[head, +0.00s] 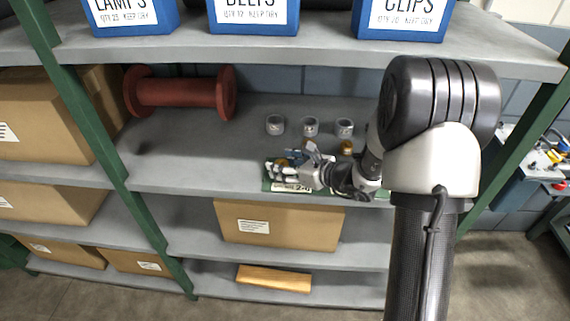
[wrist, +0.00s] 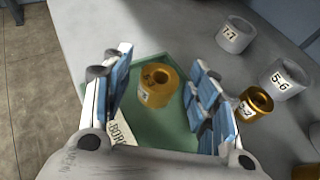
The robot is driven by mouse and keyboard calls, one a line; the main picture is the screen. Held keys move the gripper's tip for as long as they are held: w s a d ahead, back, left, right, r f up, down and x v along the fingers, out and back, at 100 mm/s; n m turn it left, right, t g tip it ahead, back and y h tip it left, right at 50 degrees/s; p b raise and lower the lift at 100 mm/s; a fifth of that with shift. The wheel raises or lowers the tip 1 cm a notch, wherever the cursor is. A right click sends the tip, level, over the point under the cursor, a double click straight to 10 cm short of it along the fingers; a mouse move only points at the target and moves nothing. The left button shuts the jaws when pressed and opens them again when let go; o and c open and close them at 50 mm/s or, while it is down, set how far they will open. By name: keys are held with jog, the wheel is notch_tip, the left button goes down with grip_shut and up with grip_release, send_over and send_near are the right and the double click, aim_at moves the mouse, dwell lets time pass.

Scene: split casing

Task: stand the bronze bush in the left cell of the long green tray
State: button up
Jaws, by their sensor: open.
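A bronze bush (wrist: 158,86) with a small white label stands upright on the floor of the green tray (wrist: 150,132), towards the tray's far end in the wrist view. In the head view this bush (head: 281,162) shows at the tray's left end, partly behind my gripper. My gripper (wrist: 162,75) is open, its blue-padded fingers on either side of the bush with gaps to it. In the head view my gripper (head: 303,160) reaches over the tray (head: 268,185). Dividers between cells cannot be made out.
A second bronze bush (wrist: 254,104) stands outside the tray, beside grey rings (wrist: 235,36) and (wrist: 285,78). Another bronze-coloured piece (wrist: 306,172) shows at the frame's corner. A red spool (head: 180,93) lies left; the shelf between is clear. A shelf (head: 300,50) runs above.

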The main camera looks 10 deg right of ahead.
jog(key=p+v, duration=0.3)
jog(key=v, duration=0.8)
jog(key=shift+s+d+r, duration=0.15)
jog(key=shift+s+r, duration=0.1)
jog(key=shift+r, duration=0.05)
jog(key=s+a+r+n+g, duration=0.4)
jog(key=s+a+n, duration=0.3)
jog(key=s+n, duration=0.1)
jog(key=s+a+r+n+g, duration=0.4)
jog(key=s+a+r+n, duration=0.1)
jog(key=s+a+n, duration=0.25)
jog(key=s+d+r+n+t+h, duration=0.1)
jog(key=s+d+r+n+h, duration=0.2)
jog(key=s+d+n+h, duration=0.4)
jog(key=s+n, duration=0.4)
jog(key=n, duration=0.2)
jog(key=shift+d+r+t+h, duration=0.3)
jog(key=shift+d+h, duration=0.1)
